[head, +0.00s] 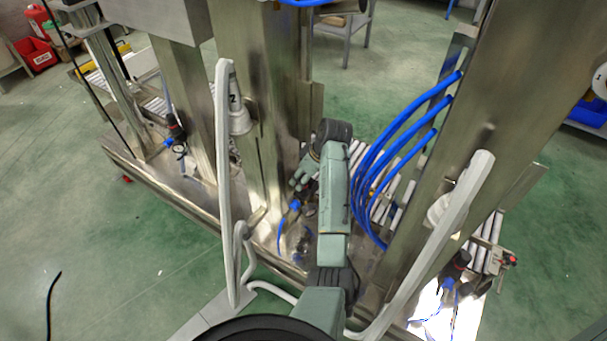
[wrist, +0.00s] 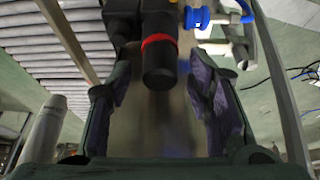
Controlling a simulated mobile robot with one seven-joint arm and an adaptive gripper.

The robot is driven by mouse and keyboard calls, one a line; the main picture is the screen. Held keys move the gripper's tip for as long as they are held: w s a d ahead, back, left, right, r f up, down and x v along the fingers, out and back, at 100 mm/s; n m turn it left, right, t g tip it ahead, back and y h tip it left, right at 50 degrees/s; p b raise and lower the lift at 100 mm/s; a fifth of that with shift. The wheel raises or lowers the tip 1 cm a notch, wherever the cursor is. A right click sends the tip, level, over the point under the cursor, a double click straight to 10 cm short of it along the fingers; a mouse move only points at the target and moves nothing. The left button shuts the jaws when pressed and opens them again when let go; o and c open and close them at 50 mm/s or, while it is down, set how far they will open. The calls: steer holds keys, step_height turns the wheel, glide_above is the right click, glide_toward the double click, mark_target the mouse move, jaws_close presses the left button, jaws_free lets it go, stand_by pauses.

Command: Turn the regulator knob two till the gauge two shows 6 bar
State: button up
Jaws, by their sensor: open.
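In the wrist view a black cylindrical regulator knob (wrist: 160,63) with a red ring hangs down between the fingers of my gripper (wrist: 161,75). The fingers are open, one on each side, with a visible gap to the knob. In the head view my gripper (head: 304,178) is at the middle metal column, above a blue fitting and hose (head: 294,205). The knob there is hidden behind my arm and gripper. I cannot read a number on this regulator, and its gauge face does not show.
Another regulator with a small gauge (head: 180,149) stands at the left column, and a further one (head: 461,260) is at the right. Blue hoses (head: 373,165) bend beside my arm. White lance handles (head: 224,180) stand on both sides. A pale roller bed (wrist: 50,50) lies left in the wrist view.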

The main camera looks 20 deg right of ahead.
steer(key=shift+c, duration=0.5)
jaws_close()
steer(key=shift+m, duration=0.8)
steer(key=shift+o, duration=0.5)
jaws_free()
steer(key=shift+r, duration=0.1)
